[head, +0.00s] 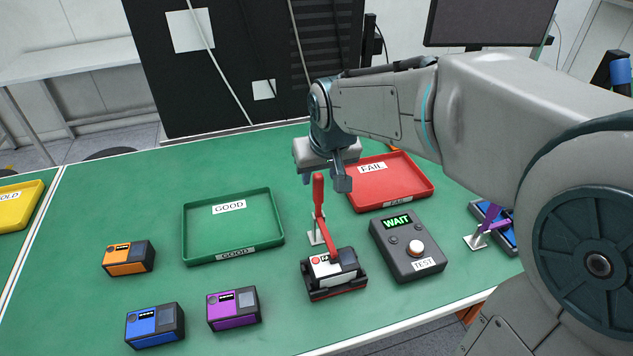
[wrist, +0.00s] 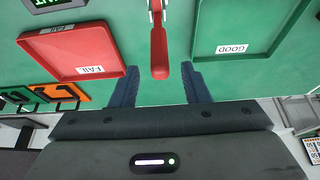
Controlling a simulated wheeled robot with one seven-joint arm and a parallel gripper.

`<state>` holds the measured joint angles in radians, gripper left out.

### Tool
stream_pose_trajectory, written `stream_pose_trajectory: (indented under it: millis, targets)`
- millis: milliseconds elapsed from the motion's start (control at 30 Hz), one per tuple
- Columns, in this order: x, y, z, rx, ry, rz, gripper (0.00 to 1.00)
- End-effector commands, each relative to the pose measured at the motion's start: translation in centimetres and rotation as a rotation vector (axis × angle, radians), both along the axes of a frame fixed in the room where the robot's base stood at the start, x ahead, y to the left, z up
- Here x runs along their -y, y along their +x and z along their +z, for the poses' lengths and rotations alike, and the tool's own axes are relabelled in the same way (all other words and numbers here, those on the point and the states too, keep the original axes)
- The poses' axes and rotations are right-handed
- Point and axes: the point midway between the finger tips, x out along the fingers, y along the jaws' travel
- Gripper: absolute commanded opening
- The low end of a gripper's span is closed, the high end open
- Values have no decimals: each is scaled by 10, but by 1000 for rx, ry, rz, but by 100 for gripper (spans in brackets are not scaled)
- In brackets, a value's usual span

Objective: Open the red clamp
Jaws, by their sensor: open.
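The red clamp (head: 318,194) stands on the green table, its handle pointing up. Its red arm slopes down onto a white, black and red device (head: 334,272) in front. My gripper (head: 339,181) is just beside and behind the top of the handle in the head view. In the wrist view the red handle (wrist: 159,52) shows between the two dark blue fingers of my gripper (wrist: 160,68), with a gap on each side. My gripper is open and holds nothing. Whether the handle is at fingertip depth is hard to tell.
A green GOOD tray (head: 233,257) lies left of the clamp and a red FAIL tray (head: 420,200) lies behind right. A test box reading WAIT (head: 407,248) stands right. Orange (head: 128,258), blue (head: 154,326) and purple (head: 233,308) devices stand front left. A purple clamp (head: 490,222) is far right.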

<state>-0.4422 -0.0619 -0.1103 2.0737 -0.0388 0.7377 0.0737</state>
Motion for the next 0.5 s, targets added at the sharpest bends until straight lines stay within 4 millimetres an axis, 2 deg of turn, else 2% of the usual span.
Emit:
stream_pose_trajectory:
  millis: [100,200,500]
  targets:
    - [-3,8,-24,-5,-3,1,42]
    - [-4,14,-38,-3,-1,1,42]
    - [-6,23,-58,0,0,-1,42]
